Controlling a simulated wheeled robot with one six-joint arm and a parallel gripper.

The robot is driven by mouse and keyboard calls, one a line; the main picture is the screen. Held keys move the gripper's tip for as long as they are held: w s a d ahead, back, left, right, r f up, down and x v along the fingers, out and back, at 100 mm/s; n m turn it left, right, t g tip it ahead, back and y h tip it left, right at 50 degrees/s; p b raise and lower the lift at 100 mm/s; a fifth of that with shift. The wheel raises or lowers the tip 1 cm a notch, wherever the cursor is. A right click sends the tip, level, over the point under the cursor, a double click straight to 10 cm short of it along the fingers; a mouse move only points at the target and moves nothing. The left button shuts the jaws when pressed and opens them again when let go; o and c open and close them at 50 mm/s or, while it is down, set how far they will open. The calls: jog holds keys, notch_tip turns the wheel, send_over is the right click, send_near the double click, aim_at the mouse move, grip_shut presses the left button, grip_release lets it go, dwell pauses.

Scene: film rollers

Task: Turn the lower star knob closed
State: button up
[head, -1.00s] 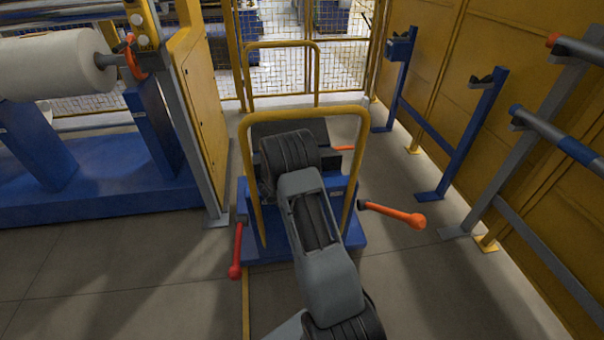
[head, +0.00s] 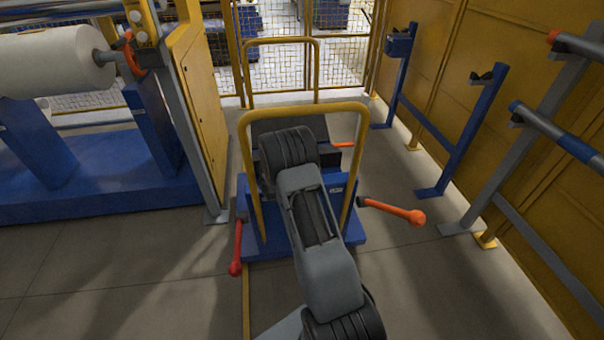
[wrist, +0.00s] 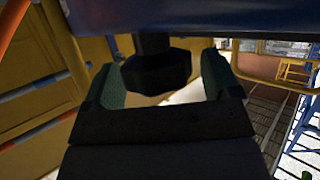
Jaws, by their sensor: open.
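A dark, lobed star knob (wrist: 157,70) hangs on a short black stem under a blue surface (wrist: 190,15) in the wrist view. My gripper (wrist: 163,85) is open, with one green-padded finger to the left of the knob and the other to the right. The knob lies between the fingers, with a visible gap to the right finger; the left finger is closer, and I cannot tell if it touches. In the head view my own arm hides my gripper and the knob. I cannot see a second knob, nor how far this one is turned.
A blue machine base with a yellow tube frame (head: 305,108) stands around my arm. Red (head: 237,250) and orange (head: 400,212) handles stick out at its sides. Blue stands (head: 470,135) line the yellow wall at right. The floor in front is clear.

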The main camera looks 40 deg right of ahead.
jog(key=shift+a, duration=0.1)
jog(key=p+v, duration=0.2)
jog(key=v, duration=1.1)
jog(key=shift+a+r, duration=0.2)
jog(key=shift+r, duration=0.05)
jog(key=shift+s, duration=0.15)
